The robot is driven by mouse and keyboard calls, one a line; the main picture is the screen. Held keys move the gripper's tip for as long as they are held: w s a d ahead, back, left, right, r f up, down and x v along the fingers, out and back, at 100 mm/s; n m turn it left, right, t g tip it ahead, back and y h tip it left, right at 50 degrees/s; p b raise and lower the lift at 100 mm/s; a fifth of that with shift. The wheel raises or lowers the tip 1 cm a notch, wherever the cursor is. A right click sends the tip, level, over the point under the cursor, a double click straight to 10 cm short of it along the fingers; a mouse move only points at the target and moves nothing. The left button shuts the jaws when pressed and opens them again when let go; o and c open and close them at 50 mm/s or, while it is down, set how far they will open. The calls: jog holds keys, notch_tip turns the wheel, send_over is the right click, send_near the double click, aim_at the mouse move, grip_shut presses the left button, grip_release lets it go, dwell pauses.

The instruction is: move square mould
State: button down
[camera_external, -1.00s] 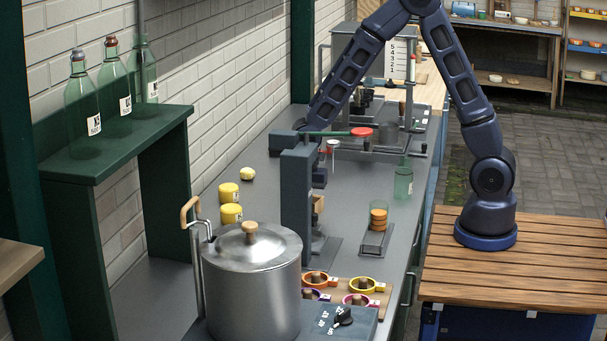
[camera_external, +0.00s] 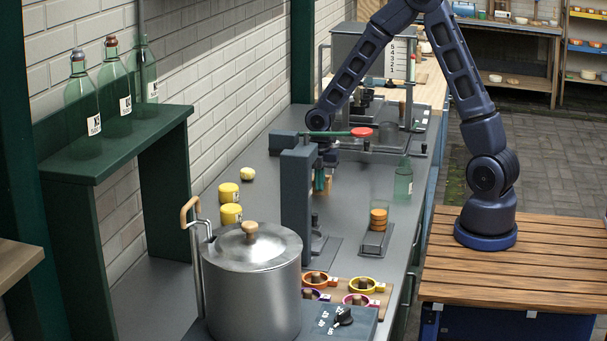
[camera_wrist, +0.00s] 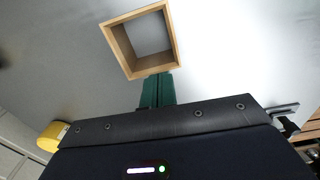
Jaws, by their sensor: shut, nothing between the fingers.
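The square mould is an open wooden frame (camera_wrist: 118,48) on the grey worktop in the wrist view. Its inside shows only grey surface. My gripper (camera_wrist: 158,78) has its green fingers together, empty, at the mould's near wall. Whether they touch it I cannot tell. In the external view my gripper (camera_external: 319,181) points down behind the dark upright press. A tan wooden part shows beside the fingers there, mostly hidden, probably the mould.
The press column (camera_external: 296,205) stands close in front of my gripper. Yellow-topped pieces (camera_external: 230,214) lie left, a metal pot (camera_external: 252,285) stands nearer, and a glass bottle (camera_external: 403,182) stands right. Coloured rings (camera_external: 363,284) lie on a board in front.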

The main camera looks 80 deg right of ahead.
jog(key=d, duration=0.4)
dwell(0.3)
jog(key=shift+a, duration=0.65)
jog(key=a, duration=0.2)
jog(key=shift+a+r, duration=0.35)
jog(key=shift+r, duration=0.05)
notch_tip(320, 180, up, 9)
jog(key=s+a+r+m+t+h, duration=0.15)
jog(key=s+a+r+m, duration=0.35)
jog(key=s+r+m, duration=0.65)
jog(key=s+a+r+m+t, duration=0.1)
jog(key=s+r+m, duration=0.2)
jog(key=s, duration=0.5)
jog(key=s+a+r+m+t+y, duration=0.1)
jog(key=s+a+r+m+t, duration=0.1)
jog(key=s+r, duration=0.3)
jog(key=s+m, duration=0.1)
jog(key=s, duration=0.3)
jog(key=shift+s+a, duration=0.15)
jog(key=shift+s, duration=0.15)
